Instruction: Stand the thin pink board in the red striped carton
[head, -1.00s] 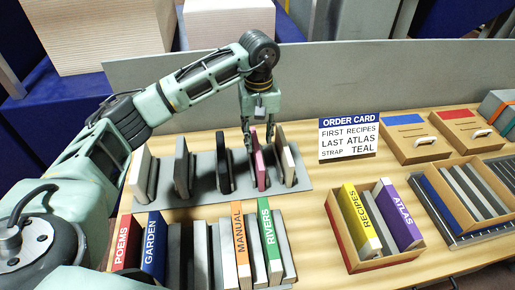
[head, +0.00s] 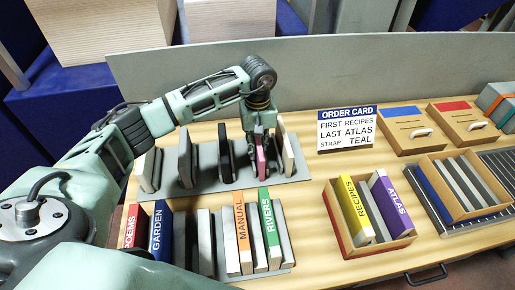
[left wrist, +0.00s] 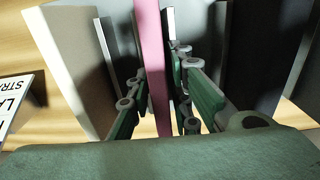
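The thin pink board (head: 262,164) stands upright in the grey rack (head: 208,183), between a black board and a pale board. My left gripper (head: 261,140) is over its top, with its fingers down on both sides of the board. In the left wrist view the pink board (left wrist: 153,60) runs between the two fingers (left wrist: 162,85), with small gaps showing, so the gripper looks open. The carton with a red side (head: 337,225) stands to the right and holds the yellow RECIPES book (head: 355,208) and purple ATLAS book (head: 391,205). My right gripper is not in view.
Grey, black and white boards stand in the rack. A front row of books includes MANUAL (head: 242,233) and RIVERS (head: 268,223). An order card (head: 346,129) stands behind the carton. A second carton (head: 470,212) with grey boards is at right. Bare table lies between rack and carton.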

